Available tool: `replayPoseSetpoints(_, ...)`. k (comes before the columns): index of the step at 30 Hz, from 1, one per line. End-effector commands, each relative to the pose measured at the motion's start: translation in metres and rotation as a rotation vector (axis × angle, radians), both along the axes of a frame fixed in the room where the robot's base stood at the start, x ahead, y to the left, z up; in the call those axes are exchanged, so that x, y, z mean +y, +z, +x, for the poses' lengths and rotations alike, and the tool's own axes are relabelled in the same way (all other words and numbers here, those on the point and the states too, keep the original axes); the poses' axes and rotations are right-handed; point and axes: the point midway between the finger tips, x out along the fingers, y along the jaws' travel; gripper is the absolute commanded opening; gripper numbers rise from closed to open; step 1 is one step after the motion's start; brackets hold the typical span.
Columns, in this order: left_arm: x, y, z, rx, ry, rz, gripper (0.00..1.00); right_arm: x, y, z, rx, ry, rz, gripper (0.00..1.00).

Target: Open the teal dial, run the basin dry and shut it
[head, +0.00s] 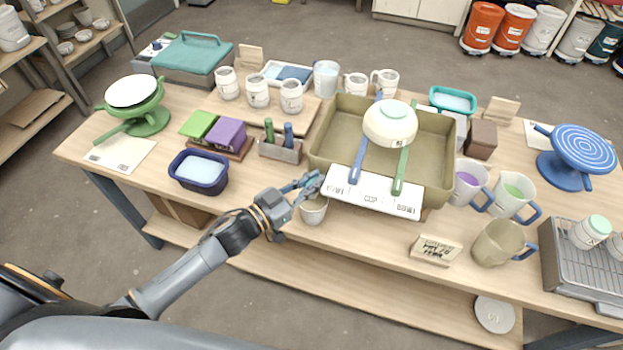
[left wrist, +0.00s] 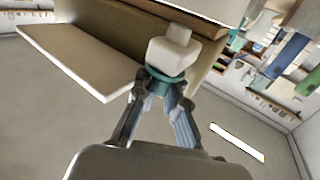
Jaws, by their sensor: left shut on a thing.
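The olive basin (head: 435,135) stands at the middle of the table. A blue and a green long-handled tool lie across it with a cream bowl (head: 390,124) on top. My left gripper (head: 311,184) is at the basin's front left corner, shut on the teal dial (left wrist: 163,83). The dial sits on a pale tap body (left wrist: 172,55) in the left wrist view. In the head view the gripper mostly hides the dial and tap. A pale cup (head: 314,211) stands just below the gripper. I cannot tell how much liquid the basin holds or whether any flows. My right gripper is not in view.
A white sign (head: 373,193) leans at the basin's front. A navy tub (head: 199,172) and a marker holder (head: 281,150) stand to the left. Mugs (head: 470,187) and a wire rack (head: 585,265) stand to the right. The front edge left of the cup is clear.

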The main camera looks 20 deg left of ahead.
Motion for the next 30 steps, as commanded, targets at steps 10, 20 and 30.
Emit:
replayPoseSetpoints(10, -0.0010, 0.0019, 0.0003, -0.002, 0.253, -0.010, 0.00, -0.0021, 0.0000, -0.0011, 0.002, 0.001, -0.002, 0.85)
replayPoseSetpoints(20, 0.0011, 0.0021, 0.0002, 0.000, 0.307, 0.000, 0.00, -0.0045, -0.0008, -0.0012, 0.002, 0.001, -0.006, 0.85)
replayPoseSetpoints(30, 0.0011, 0.0017, 0.0001, 0.000, 0.305, 0.000, 0.34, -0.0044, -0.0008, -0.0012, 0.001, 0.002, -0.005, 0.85)
